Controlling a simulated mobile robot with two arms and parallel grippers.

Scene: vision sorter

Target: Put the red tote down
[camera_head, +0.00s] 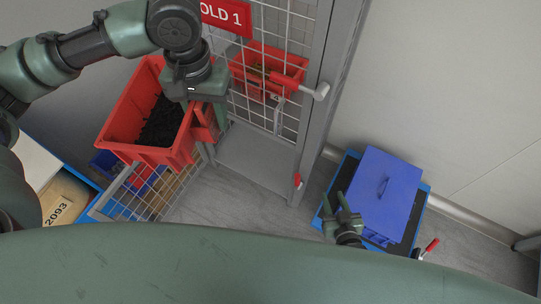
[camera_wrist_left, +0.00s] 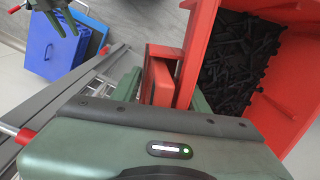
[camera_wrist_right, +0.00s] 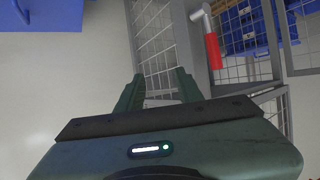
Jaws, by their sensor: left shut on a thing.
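A red tote (camera_head: 128,99) with many small black parts in it hangs in the air at the left of the head view. My left gripper (camera_head: 211,117) is shut on the handle at its right-hand side. In the left wrist view, the handle (camera_wrist_left: 160,78) sits between the fingers and the tote's open top (camera_wrist_left: 196,50) shows at the right. What lies right under the tote is partly hidden by it. My right gripper (camera_head: 343,215) is open and empty, beside a blue lidded box; its parted fingers show in the right wrist view (camera_wrist_right: 157,93).
A grey mesh cage (camera_head: 300,30) with a red sign (camera_head: 226,15) holds another red tote (camera_head: 249,55). The blue lidded box (camera_head: 383,190) stands on a blue-edged base at right. A mesh panel (camera_head: 140,203) and a box marked 2093 (camera_head: 60,198) are below left. Bare floor (camera_head: 240,212) lies between.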

